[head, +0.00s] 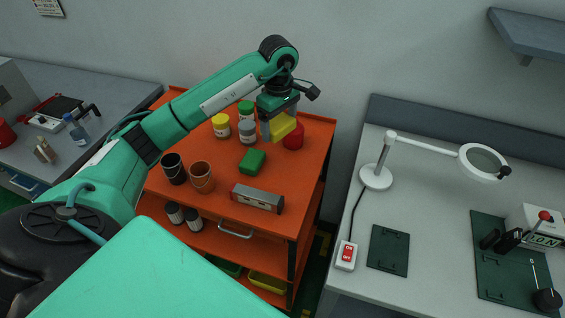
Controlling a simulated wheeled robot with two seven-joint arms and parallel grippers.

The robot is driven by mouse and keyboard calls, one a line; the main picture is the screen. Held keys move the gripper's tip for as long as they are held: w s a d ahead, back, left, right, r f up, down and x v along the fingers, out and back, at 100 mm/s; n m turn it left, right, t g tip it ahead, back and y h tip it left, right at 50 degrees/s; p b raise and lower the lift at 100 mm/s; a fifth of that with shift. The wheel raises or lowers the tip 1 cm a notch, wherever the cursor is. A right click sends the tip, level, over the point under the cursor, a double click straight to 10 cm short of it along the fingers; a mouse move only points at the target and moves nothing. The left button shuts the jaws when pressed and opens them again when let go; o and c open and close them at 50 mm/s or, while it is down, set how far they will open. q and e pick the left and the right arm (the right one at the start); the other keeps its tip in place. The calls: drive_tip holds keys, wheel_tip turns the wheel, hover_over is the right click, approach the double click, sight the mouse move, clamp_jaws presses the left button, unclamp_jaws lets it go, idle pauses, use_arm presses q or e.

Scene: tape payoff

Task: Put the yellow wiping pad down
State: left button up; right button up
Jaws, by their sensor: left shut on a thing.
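My left gripper (277,124) is shut on the yellow wiping pad (283,127). It holds the pad over the back right part of the orange cart's top (316,150). The pad looks a little above the surface, but I cannot tell the exact gap. A green pad (252,161) lies on the cart top in front of the gripper. My right gripper is not in view.
Several jars, one with a yellow lid (221,125), stand left of the gripper. Two small buckets, one copper (201,177), and a grey box (257,198) stand near the front. Right is a grey workbench (350,206) with a magnifier lamp (376,177).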

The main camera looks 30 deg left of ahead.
use_arm(q)
wheel_tip(320, 180, down, 4)
drive_tip(key=p, duration=0.3)
hover_over(280, 172)
wheel_tip(280, 172, down, 8)
drive_tip(key=shift+s+r, duration=0.1)
drive_tip(key=shift+r, duration=0.15)
wheel_tip(280, 172, down, 5)
drive_tip(key=shift+p, duration=0.65)
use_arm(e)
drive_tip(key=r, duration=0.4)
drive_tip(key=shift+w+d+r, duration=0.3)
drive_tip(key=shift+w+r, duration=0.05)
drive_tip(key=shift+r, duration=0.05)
use_arm(q)
drive_tip(key=shift+f, duration=0.1)
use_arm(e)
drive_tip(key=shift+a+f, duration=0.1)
